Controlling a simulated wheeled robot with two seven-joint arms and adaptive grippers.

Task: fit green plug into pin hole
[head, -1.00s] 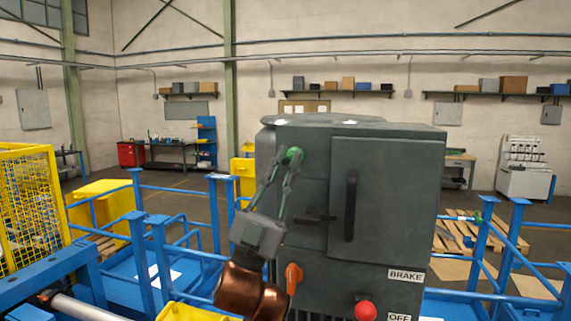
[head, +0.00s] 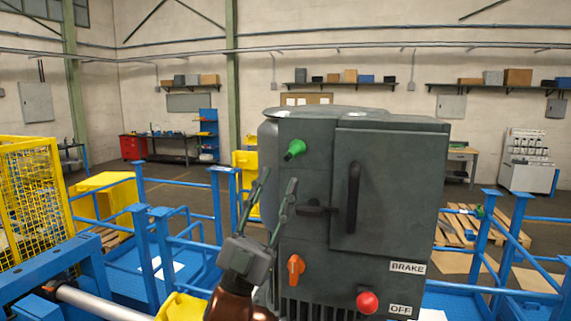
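The green plug (head: 295,149) sits on the upper left of the front face of the dark grey machine cabinet (head: 310,235). It sticks out toward the lower left. The pin hole itself is not visible; the plug covers the spot where it enters the face. My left gripper (head: 277,182) is open and empty, below and left of the plug, apart from it, with its fingers pointing up. My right gripper is not in view.
The cabinet has a door with a dark vertical handle (head: 352,197), a black latch (head: 314,208), an orange knob (head: 295,269) and a red button (head: 366,302). Blue railings (head: 147,240) stand to the left, with more on the right.

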